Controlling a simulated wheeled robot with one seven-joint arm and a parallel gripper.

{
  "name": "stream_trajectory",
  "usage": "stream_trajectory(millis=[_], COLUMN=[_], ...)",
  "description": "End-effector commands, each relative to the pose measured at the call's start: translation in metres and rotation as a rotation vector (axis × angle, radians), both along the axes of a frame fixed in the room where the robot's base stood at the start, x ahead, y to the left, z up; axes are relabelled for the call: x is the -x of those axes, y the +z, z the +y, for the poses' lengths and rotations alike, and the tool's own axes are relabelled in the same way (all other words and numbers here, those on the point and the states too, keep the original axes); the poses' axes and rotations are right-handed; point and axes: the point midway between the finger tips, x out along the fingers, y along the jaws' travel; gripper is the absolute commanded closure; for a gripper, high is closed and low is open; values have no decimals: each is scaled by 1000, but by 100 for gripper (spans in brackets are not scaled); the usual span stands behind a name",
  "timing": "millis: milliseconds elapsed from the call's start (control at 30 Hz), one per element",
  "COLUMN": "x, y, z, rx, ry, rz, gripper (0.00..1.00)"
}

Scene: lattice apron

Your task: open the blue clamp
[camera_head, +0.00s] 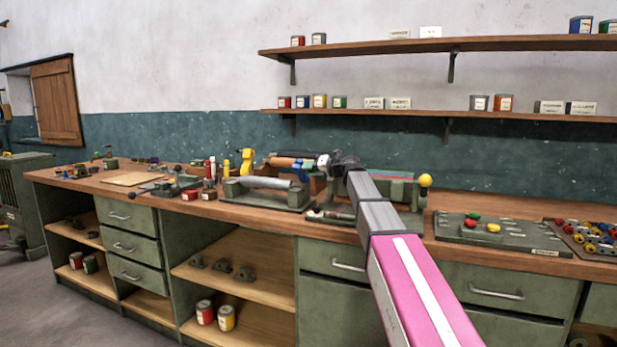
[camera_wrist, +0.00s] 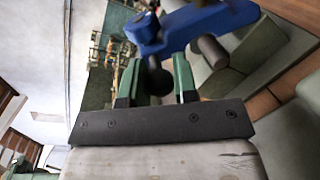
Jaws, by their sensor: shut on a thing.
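The blue clamp (camera_wrist: 195,25) fills the top of the wrist view as a blue lever arm with a dark round knob (camera_wrist: 157,80) below it. My gripper (camera_wrist: 157,85) has its two green-faced fingers on either side of the knob, shut on it. In the head view the blue clamp (camera_head: 302,173) shows as small blue parts on the workbench, just left of my gripper (camera_head: 329,163). Much of the clamp's body and base is hidden or too small to make out there.
The long wooden workbench (camera_head: 222,212) carries a green fixture with a grey cylinder (camera_head: 265,183) left of my arm. A green block with a yellow knob (camera_head: 425,180) stands right of it, near a green tray (camera_head: 455,232). Shelves (camera_head: 420,113) with cans hang behind.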

Motion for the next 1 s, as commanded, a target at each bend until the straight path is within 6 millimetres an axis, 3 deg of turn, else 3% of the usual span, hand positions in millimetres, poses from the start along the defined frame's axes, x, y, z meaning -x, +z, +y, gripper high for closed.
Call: stream_trajectory(millis=[400,933,967,1000], x=[-15,-16,-16,-16], y=[14,15,15,15], z=[-5,-6,-6,-6], rx=[-63,-70,-70,-70], ry=[0,-2,-2,-1], rz=[168,188,188,188], gripper=[100,100,67,54])
